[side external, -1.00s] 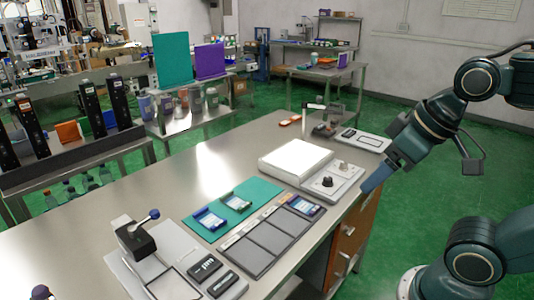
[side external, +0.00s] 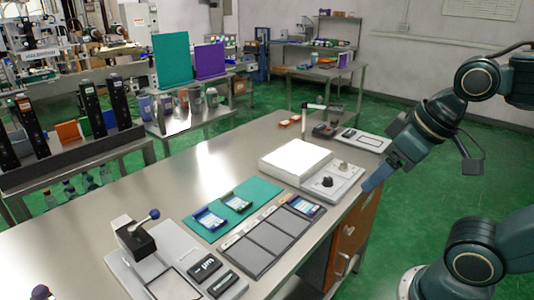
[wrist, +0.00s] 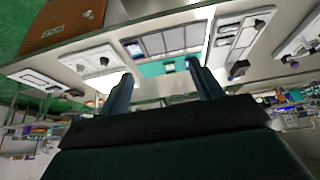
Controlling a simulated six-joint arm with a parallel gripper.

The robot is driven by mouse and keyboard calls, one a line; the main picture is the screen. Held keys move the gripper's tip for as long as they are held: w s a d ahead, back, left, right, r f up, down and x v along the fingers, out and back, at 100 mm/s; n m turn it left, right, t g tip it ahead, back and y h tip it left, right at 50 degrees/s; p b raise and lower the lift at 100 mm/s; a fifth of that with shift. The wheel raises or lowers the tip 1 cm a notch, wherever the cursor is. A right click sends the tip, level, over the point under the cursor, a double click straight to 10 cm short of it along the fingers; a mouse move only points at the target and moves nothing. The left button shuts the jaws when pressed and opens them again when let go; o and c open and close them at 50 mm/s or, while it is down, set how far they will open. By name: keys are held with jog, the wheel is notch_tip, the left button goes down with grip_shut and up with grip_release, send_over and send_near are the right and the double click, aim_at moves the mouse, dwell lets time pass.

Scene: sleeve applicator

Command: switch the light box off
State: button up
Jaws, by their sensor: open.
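The light box (side external: 296,158) is a white slab with a bright top on the steel table. Its control panel (side external: 345,181) on the right carries a black knob (side external: 327,182) and a smaller light knob (side external: 343,167). My gripper (side external: 370,187) hangs past the table's right edge, to the right of the panel and apart from it. In the wrist view my gripper (wrist: 165,85) has its two fingers wide apart with nothing between them. The panel (wrist: 97,60) shows there beyond the left finger, and the bright top is partly hidden by that finger.
A lever device (side external: 135,238) stands at the near left. A small white plate device (side external: 362,140) sits behind the box.

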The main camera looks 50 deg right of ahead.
jog(key=shift+c, duration=1.1)
jog(key=m+g, duration=0.6)
jog(key=m, duration=0.9)
send_over(328, 178)
notch_tip(328, 178, down, 9)
jog(key=shift+s+f, duration=0.1)
jog(key=shift+f, duration=0.05)
notch_tip(328, 178, down, 14)
jog(key=shift+r, duration=0.2)
jog(key=c, duration=1)
